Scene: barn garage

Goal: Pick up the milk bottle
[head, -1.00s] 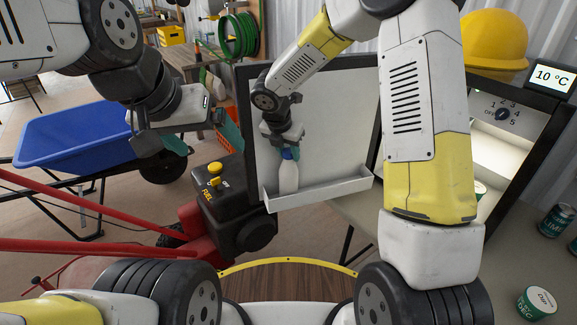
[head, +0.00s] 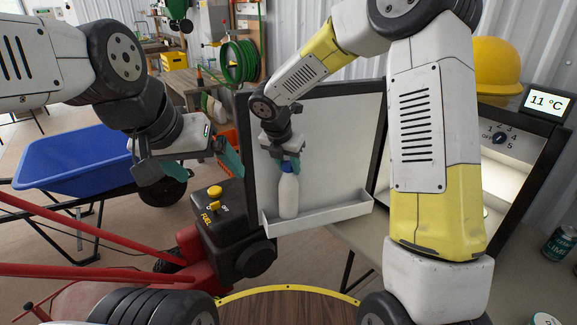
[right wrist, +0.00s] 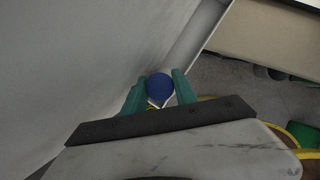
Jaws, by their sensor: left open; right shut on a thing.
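The milk bottle (head: 288,196) is white with a blue cap and stands upright at the door shelf (head: 318,213) of the open fridge door. My right gripper (head: 287,165) is above it, with its green fingers shut on the bottle at the cap end. In the right wrist view the blue cap (right wrist: 159,87) sits between the two green fingertips (right wrist: 158,92). I cannot tell whether the bottle's base touches the shelf. My left gripper (head: 195,170) is open and empty at the left, above the mower and away from the bottle.
The open fridge (head: 518,150) with its dial and an 11 °C display is at the right. A red mower with a black engine (head: 230,225) stands left of the door. A blue wheelbarrow (head: 80,160) is further left. Tins (head: 558,245) stand at the right edge.

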